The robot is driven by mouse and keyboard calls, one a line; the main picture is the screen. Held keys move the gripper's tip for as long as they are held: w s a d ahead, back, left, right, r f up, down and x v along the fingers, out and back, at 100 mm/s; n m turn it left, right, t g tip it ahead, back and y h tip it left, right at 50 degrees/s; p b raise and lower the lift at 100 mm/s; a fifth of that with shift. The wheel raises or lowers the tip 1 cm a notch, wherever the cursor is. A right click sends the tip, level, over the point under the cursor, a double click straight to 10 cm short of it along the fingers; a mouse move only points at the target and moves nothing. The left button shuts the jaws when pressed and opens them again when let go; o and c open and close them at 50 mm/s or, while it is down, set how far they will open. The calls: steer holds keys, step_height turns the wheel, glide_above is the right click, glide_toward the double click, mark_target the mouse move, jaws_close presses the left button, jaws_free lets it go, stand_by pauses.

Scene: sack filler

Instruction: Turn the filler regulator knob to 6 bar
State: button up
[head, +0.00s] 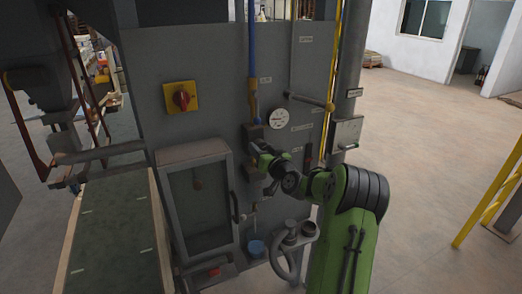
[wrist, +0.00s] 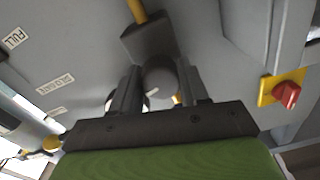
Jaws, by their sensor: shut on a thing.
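The grey cabinet (head: 215,60) carries the filler regulator (head: 253,133) under a blue and brass pipe. In the wrist view, the round grey regulator knob (wrist: 159,82) sits between the two dark fingers of my gripper (wrist: 158,88), which is shut on it. In the head view my gripper (head: 253,158) reaches the panel just below the regulator and hides the knob. The white round gauge (head: 278,118) is right of the regulator; its needle is too small to read. In the wrist view a finger mostly hides the gauge.
A red switch on a yellow plate (head: 181,97) is at upper left; it also shows in the wrist view (wrist: 282,91). A framed door (head: 196,200), a lever (head: 309,102) and a spout (head: 292,240) surround the arm. Open floor lies to the right.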

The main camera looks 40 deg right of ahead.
steer(key=m+b, duration=0.1)
steer(key=m, duration=0.2)
steer(key=shift+f, duration=0.1)
steer(key=m, duration=0.3)
steer(key=shift+a+m, duration=0.1)
steer(key=shift+m, duration=0.3)
steer(key=m+p, duration=0.1)
steer(key=m, duration=0.5)
steer(key=shift+m+p, duration=0.3)
steer(key=shift+m, duration=0.1)
steer(key=m+p, duration=0.1)
steer(key=m, duration=0.1)
steer(key=m+p, duration=0.1)
steer(key=m, duration=0.1)
steer(key=m+p, duration=0.2)
steer(key=shift+r+h, duration=0.25)
steer(key=shift+h, duration=0.15)
steer(key=m+p, duration=0.3)
steer(key=m, duration=0.1)
steer(key=shift+f+m+p, duration=0.1)
steer(key=shift+m+p, duration=1.25)
steer(key=shift+m, duration=0.35)
steer(key=o, duration=1.1)
steer(key=shift+c, duration=0.2)
